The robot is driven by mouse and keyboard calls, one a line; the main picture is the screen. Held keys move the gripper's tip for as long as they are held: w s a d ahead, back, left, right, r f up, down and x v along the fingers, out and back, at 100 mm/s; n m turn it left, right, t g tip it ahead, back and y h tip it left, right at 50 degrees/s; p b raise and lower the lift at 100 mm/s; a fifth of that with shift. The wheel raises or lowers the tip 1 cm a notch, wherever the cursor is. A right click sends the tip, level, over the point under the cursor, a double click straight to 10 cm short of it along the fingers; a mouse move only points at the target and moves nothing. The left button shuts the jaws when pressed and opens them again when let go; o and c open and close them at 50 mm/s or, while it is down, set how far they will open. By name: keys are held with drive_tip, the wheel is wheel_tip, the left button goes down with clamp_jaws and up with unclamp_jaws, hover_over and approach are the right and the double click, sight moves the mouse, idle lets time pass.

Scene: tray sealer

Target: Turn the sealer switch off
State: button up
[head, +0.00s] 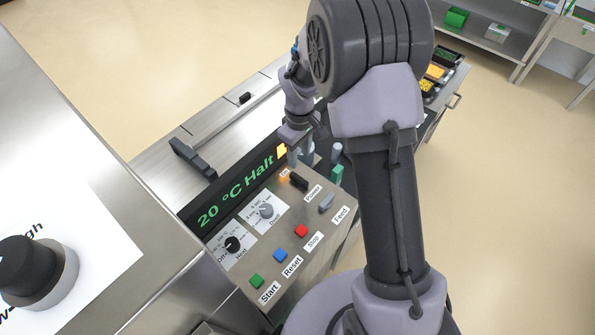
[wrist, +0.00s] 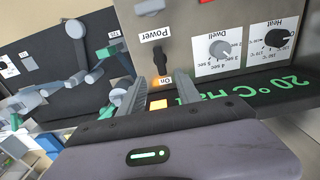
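The black Power switch (head: 299,183) is on the sloped control panel (head: 322,228), beside an orange lit lamp (head: 284,174). In the wrist view the switch (wrist: 159,64) lies just beyond the fingertips, between their lines, and the lit On lamp (wrist: 158,104) shows between the fingers. My gripper (head: 298,155) is above the panel's upper edge, close to the lamp; it also shows in the wrist view (wrist: 157,82). Its fingers are apart with nothing between them. I cannot tell whether a fingertip touches the switch.
The Heat knob (head: 233,244) and Dwell knob (head: 266,211) sit left of the switch. Start (head: 257,282), Reset (head: 280,255) and Stop (head: 301,231) buttons line the lower panel. A grey Feed lever (head: 326,203) is to the right. The display (head: 232,197) reads "20 °C Halt".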

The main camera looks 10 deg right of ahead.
sight(299, 178)
wheel_tip(299, 178, down, 11)
drive_tip(key=shift+b, duration=0.6)
clamp_jaws()
